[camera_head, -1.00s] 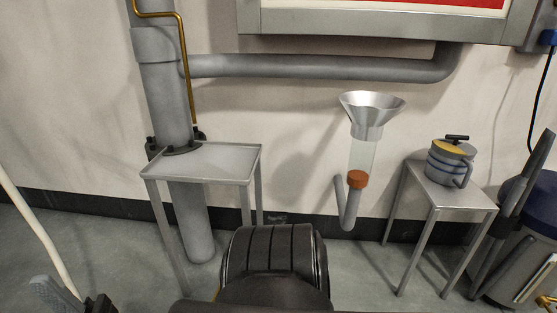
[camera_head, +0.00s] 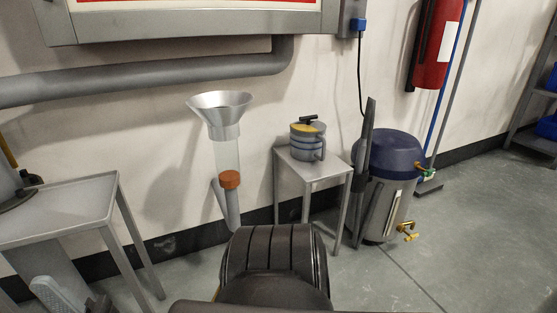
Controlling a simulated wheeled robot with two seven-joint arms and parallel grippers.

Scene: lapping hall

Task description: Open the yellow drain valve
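A brass-yellow valve (camera_head: 408,232) sticks out low on the right side of a grey tank with a dark blue lid (camera_head: 392,155). A smaller yellow fitting with a green part (camera_head: 425,172) sits higher on the same side. I cannot tell from here whether the low valve is open or closed. Part of what looks like my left gripper (camera_head: 72,297) shows at the bottom left edge, far from the tank; its fingers are mostly cut off and nothing is clearly held. My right gripper is not in view.
A small metal table (camera_head: 312,167) with a grey-blue canister (camera_head: 308,140) stands left of the tank. A funnel (camera_head: 219,108) hangs on the wall. Another metal table (camera_head: 60,208) is at left. A red extinguisher (camera_head: 436,45) hangs at right. The floor right of the tank is clear.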

